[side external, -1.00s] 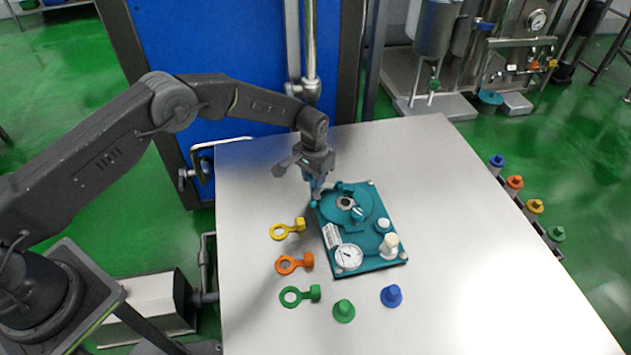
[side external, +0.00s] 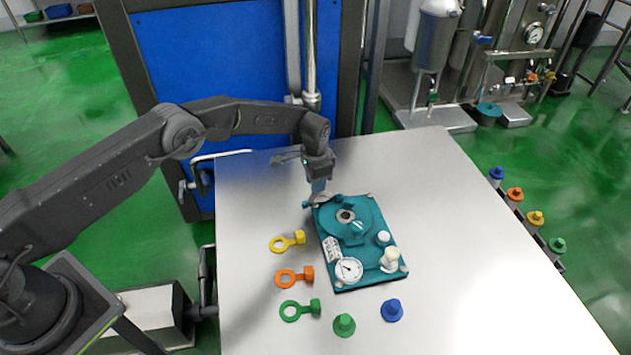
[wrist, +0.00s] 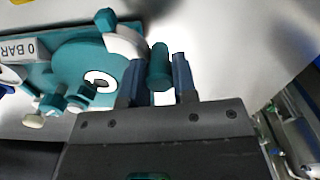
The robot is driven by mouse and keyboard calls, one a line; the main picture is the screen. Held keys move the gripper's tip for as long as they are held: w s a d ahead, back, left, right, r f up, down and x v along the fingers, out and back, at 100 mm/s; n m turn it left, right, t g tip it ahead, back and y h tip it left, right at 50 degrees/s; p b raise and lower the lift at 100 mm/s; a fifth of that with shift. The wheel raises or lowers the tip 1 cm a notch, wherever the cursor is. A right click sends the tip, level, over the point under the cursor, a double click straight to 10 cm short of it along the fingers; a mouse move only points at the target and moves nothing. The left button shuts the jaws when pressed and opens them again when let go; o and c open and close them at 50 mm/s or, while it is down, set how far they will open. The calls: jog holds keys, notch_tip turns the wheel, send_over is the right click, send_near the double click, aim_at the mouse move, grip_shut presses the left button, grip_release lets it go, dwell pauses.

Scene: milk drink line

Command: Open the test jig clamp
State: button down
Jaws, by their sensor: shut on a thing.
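The teal test jig (side external: 325,272) lies on the table with a round disc, a dark-holed ring and a dial gauge (side external: 348,270). Its clamp has a teal cylindrical handle (wrist: 159,66) at the end of a pale curved arm (wrist: 124,41). My gripper (wrist: 157,82) has its two dark fingers on either side of this handle and is shut on it. In the side external view, my gripper (side external: 318,197) is at the jig's far left corner, pointing down. The fingers largely hide the handle there, so the clamp's exact angle is hard to tell.
Yellow (side external: 287,242), orange (side external: 293,277) and green (side external: 299,310) ring tags lie left of the jig. A green knob (side external: 344,325) and a blue knob (side external: 392,310) stand in front. The table's right side is clear.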

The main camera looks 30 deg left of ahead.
jog(key=c, duration=0.9)
grip_release()
notch_tip(320, 180, up, 14)
